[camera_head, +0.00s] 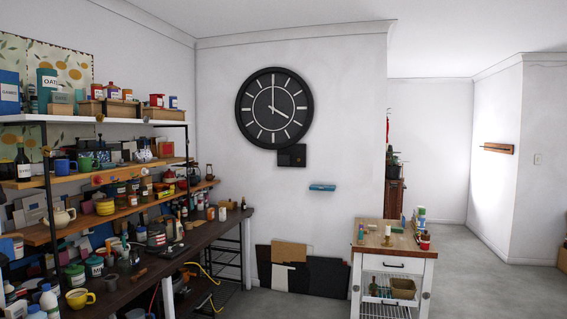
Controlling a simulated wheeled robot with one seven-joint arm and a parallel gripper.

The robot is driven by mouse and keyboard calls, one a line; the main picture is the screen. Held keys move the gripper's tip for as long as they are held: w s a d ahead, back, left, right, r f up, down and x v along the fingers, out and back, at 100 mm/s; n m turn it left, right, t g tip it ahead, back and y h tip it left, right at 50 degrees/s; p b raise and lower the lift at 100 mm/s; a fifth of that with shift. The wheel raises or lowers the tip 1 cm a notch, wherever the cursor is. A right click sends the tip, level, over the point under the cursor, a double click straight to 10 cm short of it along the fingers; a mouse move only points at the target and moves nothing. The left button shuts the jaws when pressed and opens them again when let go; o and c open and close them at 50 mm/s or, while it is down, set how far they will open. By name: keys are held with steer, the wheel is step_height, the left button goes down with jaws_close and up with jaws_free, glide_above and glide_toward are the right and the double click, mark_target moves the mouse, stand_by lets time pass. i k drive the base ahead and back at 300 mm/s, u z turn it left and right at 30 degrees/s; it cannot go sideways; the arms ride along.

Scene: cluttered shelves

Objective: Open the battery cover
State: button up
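A large round black wall clock (274,108) with white marks and white hands hangs on the white wall, near the middle of the view. A small dark square box (292,156) sits against the wall just below the clock's lower right edge. It has a small round detail near its middle. It may bear the battery cover, but I cannot tell at this size. No part of my gripper shows in this view.
A cluttered shelf unit (115,211) with jars, mugs and pots fills the left side. Dark panels (318,275) lean there. A white cart (398,262) stands right, with open grey floor (490,280) beyond.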

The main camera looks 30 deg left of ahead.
mark_target(282, 159)
steer(key=u, duration=0.9)
steer(key=i, duration=4.45)
steer(key=u, duration=0.7)
steer(key=i, duration=2.15)
steer(key=u, duration=0.4)
